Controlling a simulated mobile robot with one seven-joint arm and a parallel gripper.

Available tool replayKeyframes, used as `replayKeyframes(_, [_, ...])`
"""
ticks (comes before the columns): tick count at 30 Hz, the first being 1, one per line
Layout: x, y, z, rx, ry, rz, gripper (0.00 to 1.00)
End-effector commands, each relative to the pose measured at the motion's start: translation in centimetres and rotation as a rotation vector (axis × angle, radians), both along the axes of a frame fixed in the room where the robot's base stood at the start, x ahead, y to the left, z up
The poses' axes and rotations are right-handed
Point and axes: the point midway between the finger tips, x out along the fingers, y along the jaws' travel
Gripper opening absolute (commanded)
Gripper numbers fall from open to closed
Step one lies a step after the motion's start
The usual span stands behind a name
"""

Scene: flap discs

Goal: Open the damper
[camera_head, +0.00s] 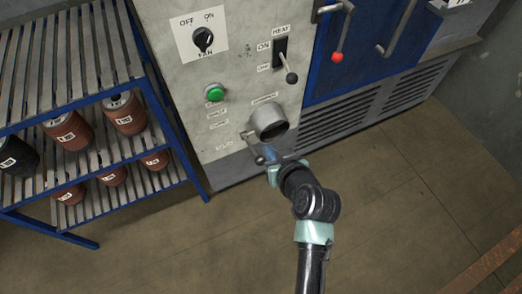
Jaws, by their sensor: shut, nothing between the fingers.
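The damper (268,118) is a short round grey pipe stub low on the pale machine panel, under a small label too blurred to read fully. A grey lever (251,142) sits at its lower left and slants down to the right, with a round end near the panel's bottom edge. My gripper (268,155) is at the lever's lower end, just below the pipe mouth. Its fingers are small and partly hidden by my wrist; they look shut with nothing held. I cannot tell whether they touch the lever.
A blue door (360,50) with a red-knobbed handle is at right. Floor (420,190) is clear at right.

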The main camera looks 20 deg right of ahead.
Motion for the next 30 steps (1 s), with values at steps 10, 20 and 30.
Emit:
replayKeyframes(10, [2.6, -0.1, -1.8, -0.001, -0.001, 0.002, 0.00])
replayKeyframes(20, [7.1, -0.3, -5.0, -0.001, -0.001, 0.002, 0.00])
replayKeyframes(30, [5.6, 0.2, -7.6, 0.001, 0.001, -0.002, 0.00])
